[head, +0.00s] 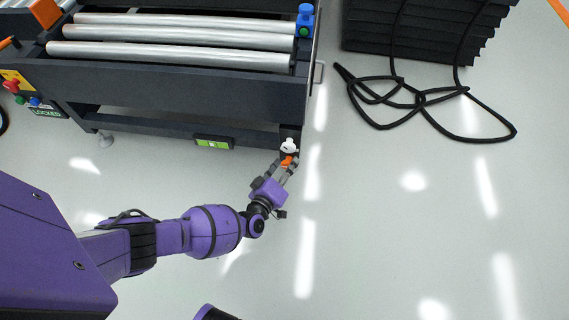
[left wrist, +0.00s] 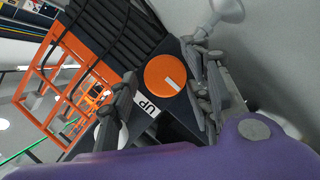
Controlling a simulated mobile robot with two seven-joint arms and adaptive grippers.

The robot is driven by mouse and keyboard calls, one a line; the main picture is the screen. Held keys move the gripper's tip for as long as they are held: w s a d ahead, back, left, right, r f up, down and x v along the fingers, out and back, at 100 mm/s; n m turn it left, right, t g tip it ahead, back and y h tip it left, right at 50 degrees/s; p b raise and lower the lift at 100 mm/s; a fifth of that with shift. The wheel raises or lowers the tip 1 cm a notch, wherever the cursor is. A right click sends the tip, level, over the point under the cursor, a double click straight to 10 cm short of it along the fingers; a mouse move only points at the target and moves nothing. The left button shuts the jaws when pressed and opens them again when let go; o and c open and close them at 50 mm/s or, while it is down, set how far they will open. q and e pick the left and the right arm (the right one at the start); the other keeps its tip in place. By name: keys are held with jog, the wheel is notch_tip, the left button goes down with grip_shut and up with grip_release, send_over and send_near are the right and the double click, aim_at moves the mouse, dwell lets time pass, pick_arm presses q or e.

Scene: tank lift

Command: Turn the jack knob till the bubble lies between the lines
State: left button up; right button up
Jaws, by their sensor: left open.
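The orange jack knob (head: 288,160) is at the near right corner of the roller frame. In the left wrist view the knob (left wrist: 163,76) is round with a pale pointer line, beside a white "UP" label (left wrist: 146,104). My left gripper (head: 283,167) is open at the knob. Its fingers (left wrist: 160,66) stand on either side of the knob; whether they touch it I cannot tell. The green level (head: 213,142) is on the frame's lower front rail; its bubble and lines are too small to read. My right gripper is not in view.
The dark frame (head: 180,95) carries silver rollers (head: 170,56). A white foot (head: 289,146) is beside the knob. Black stacked bellows (head: 415,25) and a looped black cable (head: 430,100) lie at the upper right. The floor (head: 400,230) at the right is clear.

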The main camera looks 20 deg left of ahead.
pick_arm(q)
jog(key=shift+c, duration=0.5)
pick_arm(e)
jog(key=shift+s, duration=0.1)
pick_arm(q)
jog(key=c, duration=0.9)
jog(key=shift+w+d+r, duration=0.1)
jog(key=shift+d, duration=0.1)
jog(key=shift+w+d+r+m+g+y+p, duration=0.15)
jog(key=shift+m+g+y+p, duration=0.15)
jog(key=shift+m+p, duration=0.65)
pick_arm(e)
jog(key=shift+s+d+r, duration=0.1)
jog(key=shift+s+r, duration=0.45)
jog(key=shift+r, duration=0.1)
pick_arm(q)
jog(key=o, duration=1)
